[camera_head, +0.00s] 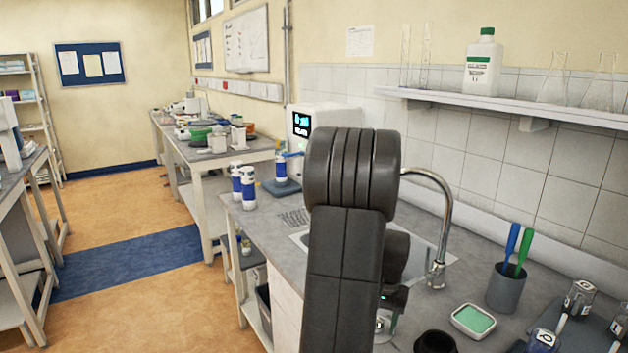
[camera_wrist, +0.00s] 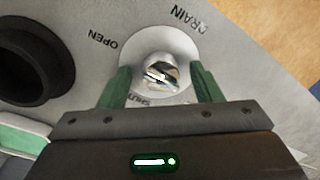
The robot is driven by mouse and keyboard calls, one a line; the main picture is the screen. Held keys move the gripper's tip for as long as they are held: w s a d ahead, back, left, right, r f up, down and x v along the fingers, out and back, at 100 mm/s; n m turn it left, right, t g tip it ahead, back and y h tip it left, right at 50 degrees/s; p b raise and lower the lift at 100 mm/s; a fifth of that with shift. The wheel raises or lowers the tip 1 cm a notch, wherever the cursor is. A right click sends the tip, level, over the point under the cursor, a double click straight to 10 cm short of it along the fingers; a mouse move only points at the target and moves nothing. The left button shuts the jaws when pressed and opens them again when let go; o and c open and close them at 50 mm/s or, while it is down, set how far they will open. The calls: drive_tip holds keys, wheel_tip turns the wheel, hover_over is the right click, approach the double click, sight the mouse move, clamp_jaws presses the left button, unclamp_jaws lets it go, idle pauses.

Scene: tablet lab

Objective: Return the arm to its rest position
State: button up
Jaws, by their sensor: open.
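My arm (camera_head: 345,240) rises in front of the head camera, bent at a thick ribbed joint, and reaches down over the sink bench. In the wrist view my gripper (camera_wrist: 160,76) is open, its two green fingers apart on either side of a metal knob (camera_wrist: 156,68). The knob sits on a round pale dial plate marked DRAIN and OPEN; a third label is partly hidden. I cannot tell whether the fingers touch the knob. In the head view the gripper is mostly hidden behind my arm.
The tap (camera_head: 437,230) curves close to my arm's right. A green-topped dish (camera_head: 473,321), a grey cup (camera_head: 506,288) with two brushes and labelled jars stand at the right. A black round opening (camera_wrist: 30,62) lies left of the dial. Blue-white bottles (camera_head: 248,187) stand farther back.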

drive_tip(key=n, duration=0.7)
drive_tip(key=shift+w+g+p, duration=0.1)
drive_tip(key=shift+g+p, duration=0.2)
drive_tip(key=shift+p, duration=0.1)
drive_tip(key=n+p, duration=0.1)
drive_tip(key=n, duration=0.5)
